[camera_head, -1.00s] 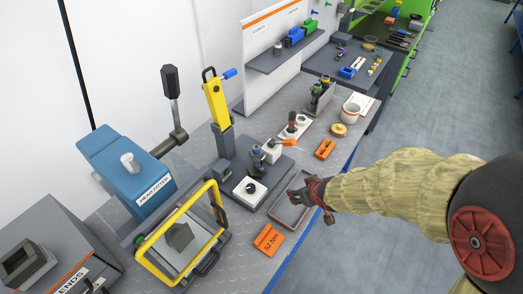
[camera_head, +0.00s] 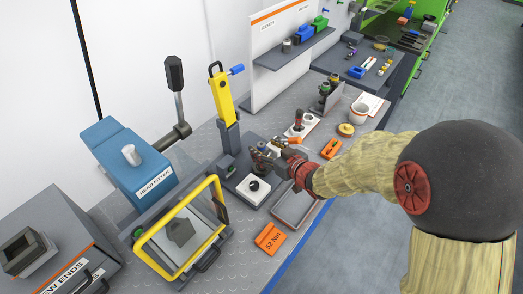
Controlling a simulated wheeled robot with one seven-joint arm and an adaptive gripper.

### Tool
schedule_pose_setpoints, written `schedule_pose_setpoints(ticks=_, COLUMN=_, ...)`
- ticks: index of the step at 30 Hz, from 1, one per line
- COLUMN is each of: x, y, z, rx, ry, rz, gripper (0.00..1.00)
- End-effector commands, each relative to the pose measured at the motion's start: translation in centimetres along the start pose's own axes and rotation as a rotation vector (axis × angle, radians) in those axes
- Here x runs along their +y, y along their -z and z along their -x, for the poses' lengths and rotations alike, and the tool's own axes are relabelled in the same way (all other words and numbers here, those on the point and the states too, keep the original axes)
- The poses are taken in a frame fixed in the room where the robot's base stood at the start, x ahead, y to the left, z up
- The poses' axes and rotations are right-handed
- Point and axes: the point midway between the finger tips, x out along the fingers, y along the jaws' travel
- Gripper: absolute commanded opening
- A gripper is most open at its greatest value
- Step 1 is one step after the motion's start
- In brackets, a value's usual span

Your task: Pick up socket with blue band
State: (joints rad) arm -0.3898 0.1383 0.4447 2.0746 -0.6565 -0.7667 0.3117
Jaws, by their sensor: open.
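I cannot make out a blue band on any socket at this size. My gripper (camera_head: 276,154) is open, over the fixture plate on the near bench. Its fingers overlap the dark upright fixture (camera_head: 259,160) in the picture, and I cannot tell whether they touch it. A white block with a dark round top (camera_head: 253,187) stands on the same plate, just in front of my gripper. A red-brown and dark upright piece (camera_head: 299,120) stands on a white plate behind it. Small coloured pieces (camera_head: 386,66) lie on the far bench, too small to tell apart.
A shallow grey tray (camera_head: 293,208) lies below my wrist. The yellow-framed screen (camera_head: 190,232), yellow upright tool (camera_head: 223,101) and blue head fitter (camera_head: 125,160) stand left.

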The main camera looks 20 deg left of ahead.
Motion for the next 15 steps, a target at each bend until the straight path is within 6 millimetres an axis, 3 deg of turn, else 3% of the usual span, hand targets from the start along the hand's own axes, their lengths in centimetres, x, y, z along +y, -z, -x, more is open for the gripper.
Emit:
schedule_pose_setpoints(ticks=6, x=-0.1, y=-0.2, z=-2.6, rx=-0.002, ry=0.000, rz=0.000, gripper=0.56)
schedule_pose_setpoints(ticks=15, x=0.0, y=0.0, z=-2.9, rx=-0.001, ry=-0.001, rz=0.000, gripper=0.54)
